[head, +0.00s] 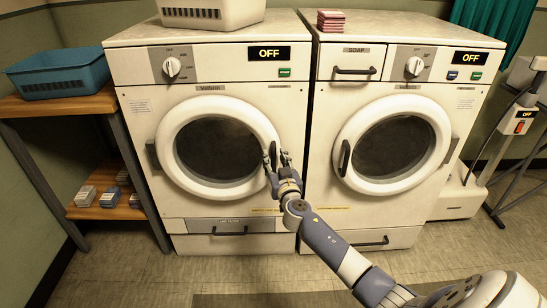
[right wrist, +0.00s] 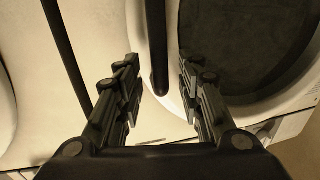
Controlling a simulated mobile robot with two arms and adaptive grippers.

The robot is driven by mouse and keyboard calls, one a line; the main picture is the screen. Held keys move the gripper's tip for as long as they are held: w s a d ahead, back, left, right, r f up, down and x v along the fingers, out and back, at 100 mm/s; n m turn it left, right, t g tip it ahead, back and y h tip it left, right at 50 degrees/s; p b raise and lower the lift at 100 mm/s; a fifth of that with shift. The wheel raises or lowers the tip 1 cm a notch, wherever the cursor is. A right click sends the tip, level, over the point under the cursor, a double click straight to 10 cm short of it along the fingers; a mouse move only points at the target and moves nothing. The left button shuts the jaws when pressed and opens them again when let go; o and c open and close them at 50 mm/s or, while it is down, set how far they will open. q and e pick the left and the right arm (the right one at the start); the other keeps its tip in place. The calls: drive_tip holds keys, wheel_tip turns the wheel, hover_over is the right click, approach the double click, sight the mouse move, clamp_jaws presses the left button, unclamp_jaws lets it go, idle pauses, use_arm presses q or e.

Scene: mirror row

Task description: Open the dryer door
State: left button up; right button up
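The left white machine, with a lint filter drawer and no soap drawer, looks like the dryer (head: 206,92). Its round white door (head: 182,112) with dark glass looks closed, hinged on the left. My right gripper (head: 278,160) is at the right edge of this door, over its handle. In the right wrist view the black bar handle (right wrist: 157,45) lies between the two fingers of the right gripper (right wrist: 160,80). The fingers are open, with gaps on both sides of the handle. In the head view the gripper mostly hides the handle. My left gripper is not in view.
A washer (head: 462,98) with a soap drawer (head: 352,60) stands close on the right, its door (head: 345,120) closed. A shelf (head: 75,104) with a blue basket (head: 60,74) stands left. The floor (head: 130,270) before the dryer is clear.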

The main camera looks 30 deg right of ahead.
drive_tip(key=shift+x, duration=1.05)
clamp_jaws()
drive_tip(key=shift+a+f, duration=0.1)
